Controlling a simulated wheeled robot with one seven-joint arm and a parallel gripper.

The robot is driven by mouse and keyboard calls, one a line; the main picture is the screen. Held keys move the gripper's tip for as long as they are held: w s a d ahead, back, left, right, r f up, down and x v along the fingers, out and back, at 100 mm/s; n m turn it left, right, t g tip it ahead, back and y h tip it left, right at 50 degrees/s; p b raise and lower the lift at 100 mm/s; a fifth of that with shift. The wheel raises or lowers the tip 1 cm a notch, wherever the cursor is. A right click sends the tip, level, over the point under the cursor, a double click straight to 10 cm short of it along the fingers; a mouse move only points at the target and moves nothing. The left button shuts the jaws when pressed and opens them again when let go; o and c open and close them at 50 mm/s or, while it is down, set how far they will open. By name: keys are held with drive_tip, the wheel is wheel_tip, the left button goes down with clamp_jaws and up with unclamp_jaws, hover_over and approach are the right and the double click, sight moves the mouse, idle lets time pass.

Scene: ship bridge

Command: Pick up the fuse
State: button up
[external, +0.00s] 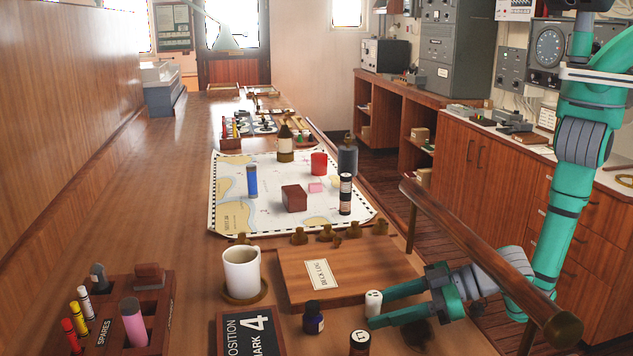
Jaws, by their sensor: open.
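A small white cylinder (373,302) with dark marks stands on the near right of the long wooden table; it may be the fuse, but it is too small to tell. My green gripper (379,309) reaches in from the right, low over the table, fingers pointing left. It is open, and its two fingertips are at the white cylinder, one on the far side and one on the near side. I cannot tell whether they touch it. A black cylinder with white bands (345,194) stands upright on the chart.
A white mug (241,270) and a spares rack (155,322) are further left. A wooden rail (470,250) runs along the table's right edge by my arm.

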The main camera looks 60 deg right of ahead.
clamp_jaws()
drive_tip(key=shift+r, duration=0.1)
idle(0.3)
